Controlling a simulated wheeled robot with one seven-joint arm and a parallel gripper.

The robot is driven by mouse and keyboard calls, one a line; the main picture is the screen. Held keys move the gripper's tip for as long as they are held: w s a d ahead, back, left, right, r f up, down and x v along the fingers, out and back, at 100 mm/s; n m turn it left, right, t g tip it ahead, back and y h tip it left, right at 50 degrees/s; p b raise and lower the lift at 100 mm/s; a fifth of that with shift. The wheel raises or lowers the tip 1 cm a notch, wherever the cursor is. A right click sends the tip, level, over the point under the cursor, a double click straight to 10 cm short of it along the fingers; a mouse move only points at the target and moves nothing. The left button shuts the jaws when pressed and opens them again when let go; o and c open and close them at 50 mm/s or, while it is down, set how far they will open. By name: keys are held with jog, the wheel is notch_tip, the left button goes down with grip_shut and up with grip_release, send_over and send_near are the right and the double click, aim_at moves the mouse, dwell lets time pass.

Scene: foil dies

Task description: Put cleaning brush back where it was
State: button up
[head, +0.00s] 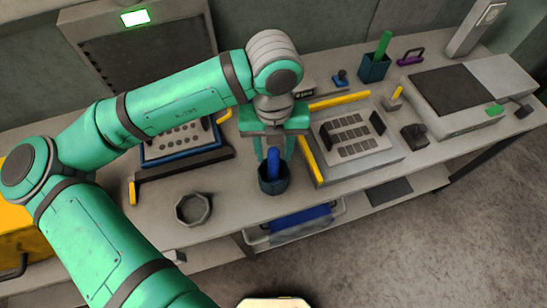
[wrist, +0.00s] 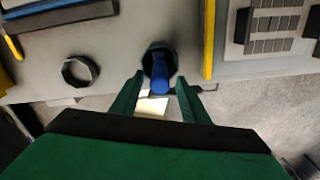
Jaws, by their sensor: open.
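A blue-handled brush (head: 273,162) stands in a dark blue cup (head: 273,186) near the front edge of the bench. The blue handle (wrist: 160,82) and the dark cup (wrist: 147,62) also show in the wrist view. My gripper (head: 273,150) is directly above the cup with its green fingers open, one on each side of the handle. In the wrist view the fingers (wrist: 160,92) are apart from the handle. The lower end of the brush is hidden inside the cup. A second dark blue cup (head: 374,68) at the back holds a green handle (head: 383,45).
An empty grey octagonal ring or bowl (head: 193,209) sits left of the cup. A yellow-edged grey fixture (head: 352,139) stands close on the right. A blue-framed panel (head: 180,143) lies behind on the left. The bench's front edge is just below the cup.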

notch_tip(320, 180, up, 6)
jog(key=shift+r, duration=0.15)
dwell(0.6)
